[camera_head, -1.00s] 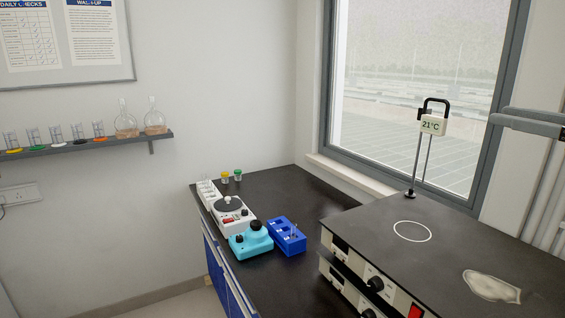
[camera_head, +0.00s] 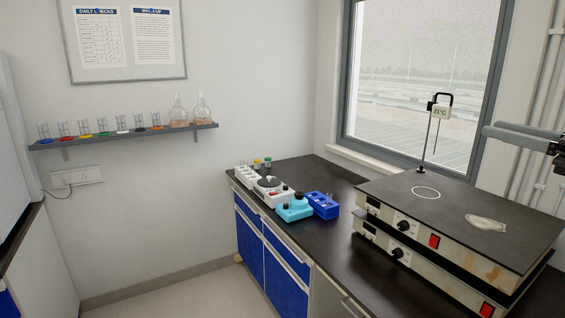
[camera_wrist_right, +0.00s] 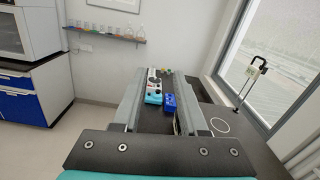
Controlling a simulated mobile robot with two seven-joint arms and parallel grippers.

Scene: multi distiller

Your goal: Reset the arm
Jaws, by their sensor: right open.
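My right gripper (camera_head: 500,132) comes in from the right edge of the head view, in the air above the hotplate unit. In the right wrist view its two long grey fingers (camera_wrist_right: 161,75) stand apart with nothing held between them. The bench items show far beyond the gap. My left gripper is in neither view.
A stacked hotplate unit (camera_head: 400,208) with a 21°C display (camera_head: 440,112) on a stand sits on the dark bench. Behind are a turquoise device (camera_head: 294,210), a blue rack (camera_head: 323,205) and a white device (camera_head: 268,187). A wall shelf (camera_head: 120,137) holds glassware. The floor is clear.

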